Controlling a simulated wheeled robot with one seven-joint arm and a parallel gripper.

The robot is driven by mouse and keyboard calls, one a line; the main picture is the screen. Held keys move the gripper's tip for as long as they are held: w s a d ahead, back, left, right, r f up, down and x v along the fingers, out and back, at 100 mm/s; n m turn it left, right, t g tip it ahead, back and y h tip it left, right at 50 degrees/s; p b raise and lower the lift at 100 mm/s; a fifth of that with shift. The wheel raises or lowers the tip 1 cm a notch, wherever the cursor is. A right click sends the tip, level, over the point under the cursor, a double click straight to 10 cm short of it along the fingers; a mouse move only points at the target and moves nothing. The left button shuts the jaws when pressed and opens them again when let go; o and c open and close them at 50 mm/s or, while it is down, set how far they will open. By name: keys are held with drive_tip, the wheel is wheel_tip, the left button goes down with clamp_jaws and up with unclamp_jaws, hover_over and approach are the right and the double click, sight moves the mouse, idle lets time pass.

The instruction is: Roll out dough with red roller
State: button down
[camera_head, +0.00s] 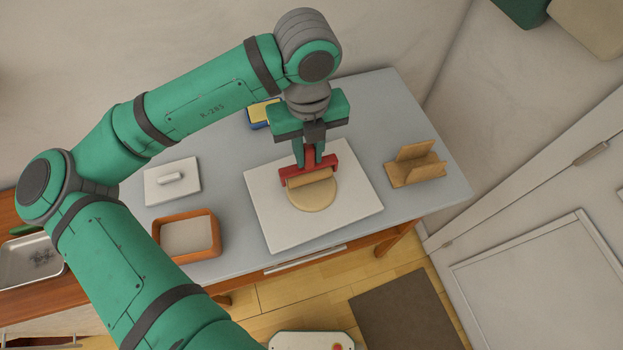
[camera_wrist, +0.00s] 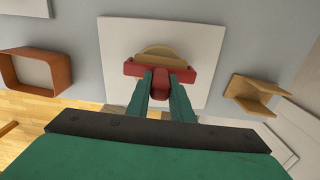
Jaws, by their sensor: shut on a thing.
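The red roller (camera_head: 333,162) is a red frame with a tan cylinder. My gripper (camera_head: 316,163) is shut on its red handle, pointing down from above. The dough (camera_head: 313,194) is a flat, pale round piece on the white board (camera_head: 350,220). In the head view the roller lies over the far part of the dough. In the wrist view the roller (camera_wrist: 132,68) is between my gripper's fingertips (camera_wrist: 160,78), with part of the dough (camera_wrist: 160,50) showing beyond it. Whether the roller presses on the dough is hard to tell.
A tan wooden holder (camera_head: 416,168) stands right of the board. A brown open box (camera_head: 215,235) and a white lidded piece (camera_head: 160,190) are at the left. A blue and yellow item (camera_head: 259,115) lies behind. Grey table is clear between them.

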drive_tip(key=shift+w+a+f, duration=0.15)
drive_tip(key=shift+w, duration=0.2)
drive_tip(key=shift+s+d+f, duration=0.2)
drive_tip(key=shift+s+d, duration=0.15)
drive_tip(key=shift+s, duration=0.65)
drive_tip(key=shift+s+d+f, duration=0.15)
drive_tip(key=shift+s+d, duration=0.15)
drive_tip(key=shift+s, duration=0.75)
drive_tip(key=shift+s+d+f, duration=0.2)
drive_tip(key=shift+s+d, duration=0.15)
drive_tip(key=shift+s, duration=0.65)
wheel_tip(320, 180, up, 6)
drive_tip(key=shift+w, duration=0.1)
